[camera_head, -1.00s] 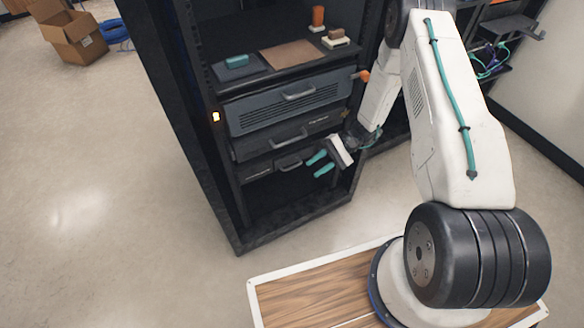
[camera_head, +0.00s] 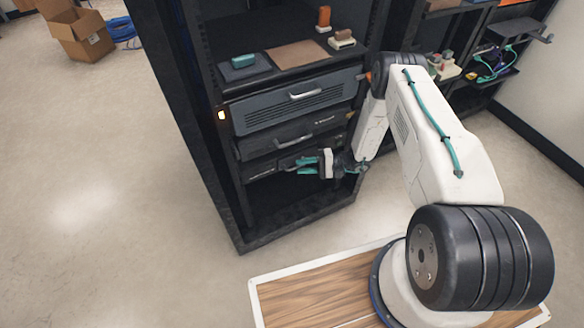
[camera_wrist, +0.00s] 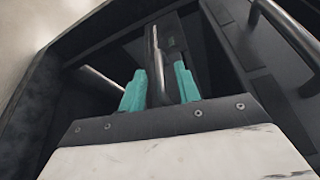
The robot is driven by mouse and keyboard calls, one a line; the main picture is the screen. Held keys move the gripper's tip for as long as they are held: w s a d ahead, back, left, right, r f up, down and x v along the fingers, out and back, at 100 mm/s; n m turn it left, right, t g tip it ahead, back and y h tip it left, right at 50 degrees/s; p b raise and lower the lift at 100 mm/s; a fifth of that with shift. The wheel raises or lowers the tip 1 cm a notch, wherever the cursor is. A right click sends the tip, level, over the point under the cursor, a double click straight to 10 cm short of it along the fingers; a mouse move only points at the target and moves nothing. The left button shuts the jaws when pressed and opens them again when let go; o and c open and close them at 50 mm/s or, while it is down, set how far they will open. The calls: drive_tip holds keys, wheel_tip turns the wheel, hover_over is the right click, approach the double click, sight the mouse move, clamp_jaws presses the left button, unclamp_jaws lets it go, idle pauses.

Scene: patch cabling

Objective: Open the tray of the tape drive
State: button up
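My gripper (camera_head: 308,165) is at the front of the lowest, narrow dark unit (camera_head: 262,169) in the rack. I take this unit to be the tape drive, but its label is too small to read. In the wrist view, a grey handle bar (camera_wrist: 154,62) runs between the two teal fingers of my gripper (camera_wrist: 160,88). The fingers look open, one on each side of the bar, with a small gap visible. In the head view the fingers hide most of this handle. The tray front looks flush with the unit.
Above are a middle dark unit (camera_head: 295,136) and a grey vented unit (camera_head: 297,102), each with a handle. Handles also show at both sides in the wrist view. The rack's side frame (camera_head: 203,130) stands left. The floor (camera_head: 120,190) before it is clear.

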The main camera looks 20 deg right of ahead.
sight(295, 168)
drive_tip(key=shift+x, duration=1.9)
clamp_jaws()
drive_tip(key=s+d, duration=0.3)
drive_tip(key=s, duration=1.2)
drive_tip(key=shift+s+f, duration=0.1)
unclamp_jaws()
drive_tip(key=v, duration=0.7)
drive_tip(key=shift+d, duration=0.35)
